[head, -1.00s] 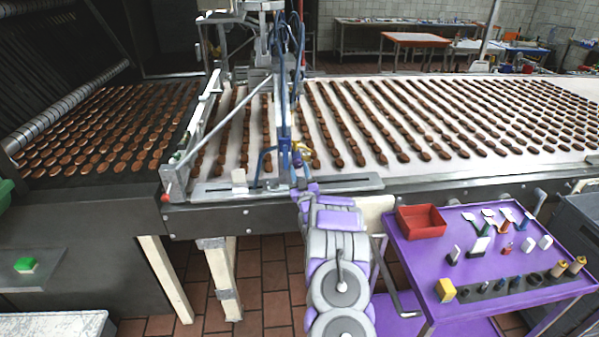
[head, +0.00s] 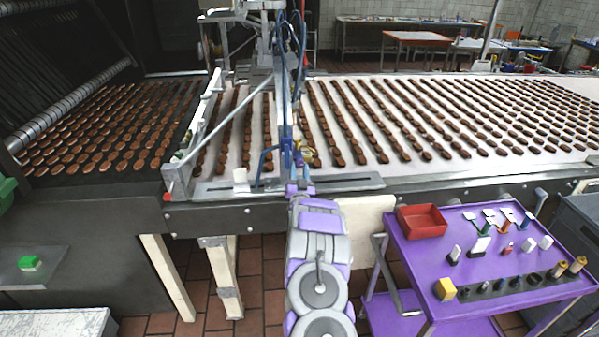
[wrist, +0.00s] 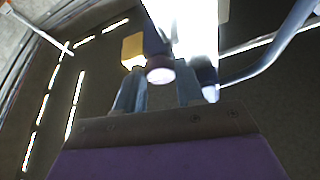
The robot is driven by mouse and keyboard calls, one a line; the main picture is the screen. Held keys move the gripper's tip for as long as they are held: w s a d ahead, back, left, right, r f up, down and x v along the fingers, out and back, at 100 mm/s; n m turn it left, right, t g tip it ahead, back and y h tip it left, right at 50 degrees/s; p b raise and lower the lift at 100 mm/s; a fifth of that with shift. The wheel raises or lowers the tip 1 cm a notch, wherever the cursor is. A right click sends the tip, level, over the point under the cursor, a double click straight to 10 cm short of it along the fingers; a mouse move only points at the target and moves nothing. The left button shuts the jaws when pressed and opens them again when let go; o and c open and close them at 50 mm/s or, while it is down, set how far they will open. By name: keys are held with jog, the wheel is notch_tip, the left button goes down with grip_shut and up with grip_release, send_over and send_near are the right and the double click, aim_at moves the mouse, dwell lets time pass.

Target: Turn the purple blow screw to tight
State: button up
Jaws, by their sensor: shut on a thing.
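The purple blow screw (wrist: 160,71) shows in the wrist view as a dark purple knob with a pale round end. It sits between the two fingertips of my gripper (wrist: 160,86), which is shut on it. A brass-coloured block (wrist: 132,48) is just left of the screw. In the head view my gripper (head: 299,183) is at the front edge of the conveyor, under the blue bracket (head: 287,150). The screw is too small and covered there to make out, and its tightness cannot be told.
Rows of brown biscuits lie on the white conveyor belt (head: 350,105) behind the bracket. A metal rail (head: 350,183) runs along its front. A purple cart (head: 420,255) with a red tray (head: 421,221) and several tools stands at the right. A blue tube (wrist: 262,72) passes close right of my gripper.

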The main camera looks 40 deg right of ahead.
jog(key=o, duration=1)
jog(key=shift+d, duration=0.1)
jog(key=shift+o, duration=0.2)
jog(key=shift+f, duration=0.15)
